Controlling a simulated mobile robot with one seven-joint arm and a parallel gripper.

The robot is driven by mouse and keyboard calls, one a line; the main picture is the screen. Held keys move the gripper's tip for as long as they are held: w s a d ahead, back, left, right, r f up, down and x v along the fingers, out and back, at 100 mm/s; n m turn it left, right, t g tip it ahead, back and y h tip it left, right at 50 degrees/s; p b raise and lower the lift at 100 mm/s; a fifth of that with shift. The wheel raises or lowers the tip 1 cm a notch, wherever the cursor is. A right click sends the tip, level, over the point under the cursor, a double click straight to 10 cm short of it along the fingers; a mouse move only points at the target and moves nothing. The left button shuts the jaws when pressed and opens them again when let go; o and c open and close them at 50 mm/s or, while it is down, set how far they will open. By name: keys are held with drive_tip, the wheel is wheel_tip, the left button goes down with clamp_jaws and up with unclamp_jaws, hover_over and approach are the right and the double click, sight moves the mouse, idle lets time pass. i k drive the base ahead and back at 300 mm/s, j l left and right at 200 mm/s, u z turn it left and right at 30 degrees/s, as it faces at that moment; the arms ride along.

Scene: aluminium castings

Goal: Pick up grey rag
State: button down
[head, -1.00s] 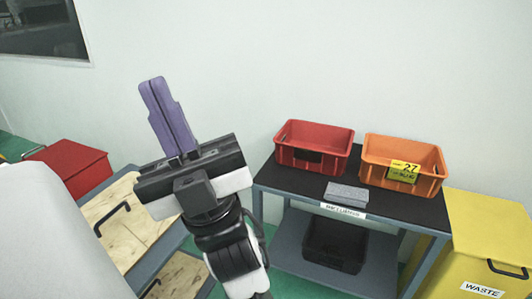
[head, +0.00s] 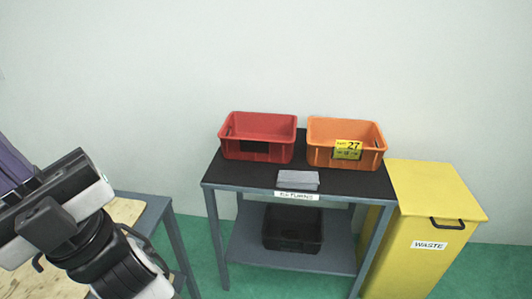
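The grey rag (head: 298,180) lies folded flat on the black top of the table (head: 350,187), near its front edge, just behind the white label. It is in full view in the head view. My gripper (head: 10,165) is at the far left, well away from the rag. Its purple fingers lie side by side with no visible gap and hold nothing that I can see. Their tips are cut off by the picture's left edge.
A red crate (head: 258,151) and an orange crate (head: 345,157) stand behind the rag. A black crate (head: 292,230) is on the lower shelf. A yellow waste bin (head: 430,215) stands right of the table. A wood-topped bench (head: 126,212) is at lower left.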

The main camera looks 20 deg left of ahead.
sight(288, 180)
drive_tip(key=i+l+z, duration=0.2)
drive_tip(key=i+l, duration=0.65)
drive_tip(key=l, duration=0.1)
